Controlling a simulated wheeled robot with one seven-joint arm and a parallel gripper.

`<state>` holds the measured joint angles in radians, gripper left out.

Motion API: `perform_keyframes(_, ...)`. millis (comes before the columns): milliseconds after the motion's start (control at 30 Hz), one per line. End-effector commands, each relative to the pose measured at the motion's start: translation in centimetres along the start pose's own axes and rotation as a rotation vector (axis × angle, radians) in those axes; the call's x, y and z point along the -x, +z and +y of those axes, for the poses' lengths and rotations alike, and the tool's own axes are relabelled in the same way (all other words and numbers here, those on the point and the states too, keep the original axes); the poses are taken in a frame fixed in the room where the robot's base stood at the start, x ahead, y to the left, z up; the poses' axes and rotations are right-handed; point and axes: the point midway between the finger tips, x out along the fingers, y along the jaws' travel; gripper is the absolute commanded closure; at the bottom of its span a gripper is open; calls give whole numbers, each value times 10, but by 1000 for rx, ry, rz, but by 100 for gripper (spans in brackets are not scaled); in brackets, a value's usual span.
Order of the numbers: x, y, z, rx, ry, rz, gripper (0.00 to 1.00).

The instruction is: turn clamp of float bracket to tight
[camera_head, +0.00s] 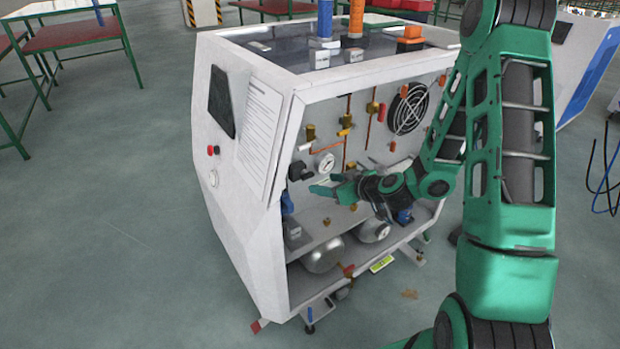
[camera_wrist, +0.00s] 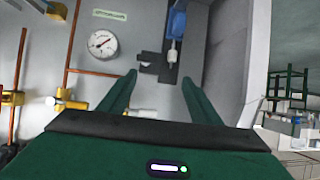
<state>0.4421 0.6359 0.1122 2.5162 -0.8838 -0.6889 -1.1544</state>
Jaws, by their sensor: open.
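A black bracket with a clamp-like block (camera_wrist: 152,66) is fixed to the grey back panel in the wrist view, beside a blue and white part (camera_wrist: 176,25), probably the float. A black fitting, likely this same bracket (camera_head: 298,171), shows in the head view left of the gauge. My gripper (camera_head: 325,184) is inside the open cabinet, low and to the right of that fitting. In the wrist view my gripper (camera_wrist: 160,80) is open and empty, its green fingers spread, with the bracket ahead between and beyond the tips. Whether the clamp is tight cannot be told.
A round gauge (camera_wrist: 103,42) and copper pipes are left of the bracket. The cabinet's side wall (camera_wrist: 228,60) closes off the right in the wrist view. A shelf (camera_head: 325,226) and metal tanks (camera_head: 323,256) are below my gripper. The floor left of the cabinet is clear.

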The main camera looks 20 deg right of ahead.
Motion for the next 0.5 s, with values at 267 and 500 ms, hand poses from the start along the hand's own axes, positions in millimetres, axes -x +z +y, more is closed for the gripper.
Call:
perform_keyframes(267,-16,5,18,-48,98,83,42)
perform_keyframes(500,-36,4,21,-46,106,91,42)
